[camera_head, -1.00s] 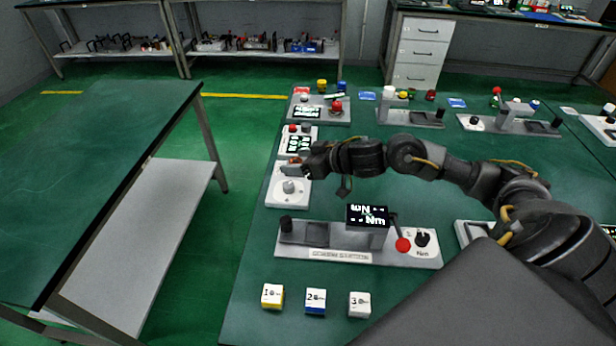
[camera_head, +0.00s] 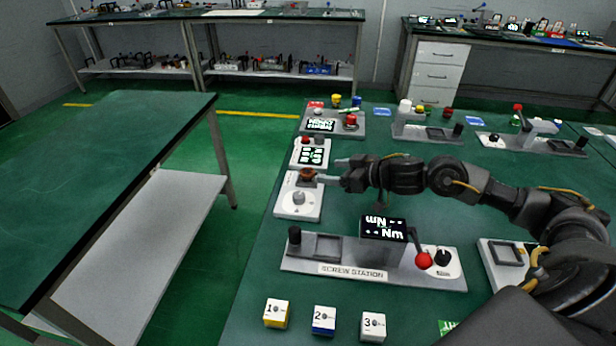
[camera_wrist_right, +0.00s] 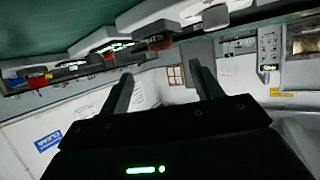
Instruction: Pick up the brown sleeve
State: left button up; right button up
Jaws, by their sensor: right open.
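The brown sleeve (camera_head: 307,174) is small and sits at the far end of a white device (camera_head: 299,203) with a grey round knob, near the left edge of the green table. It also shows in the wrist view (camera_wrist_right: 160,44), beyond the fingertips. My right gripper (camera_head: 333,171) is just to the right of the sleeve, with its fingers pointing left toward it. In the wrist view its two fingers (camera_wrist_right: 162,74) are apart with nothing between them. I cannot tell the exact gap to the sleeve. My left gripper is not in view.
A screw station (camera_head: 350,270) with a red-ball lever (camera_head: 423,261) stands in front of my right arm. Numbered blocks (camera_head: 324,320) lie nearer. A white display unit (camera_head: 311,154) stands just behind the sleeve. An aisle separates another table (camera_head: 90,180) at left.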

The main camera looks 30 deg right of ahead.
aim_at(308, 172)
jog(key=shift+x, duration=1.25)
jog(key=shift+f+x, duration=0.2)
jog(key=shift+x, duration=2.65)
jog(key=shift+s, duration=0.2)
jog(key=shift+c, duration=0.4)
jog(key=c, duration=1)
jog(key=shift+c, duration=0.2)
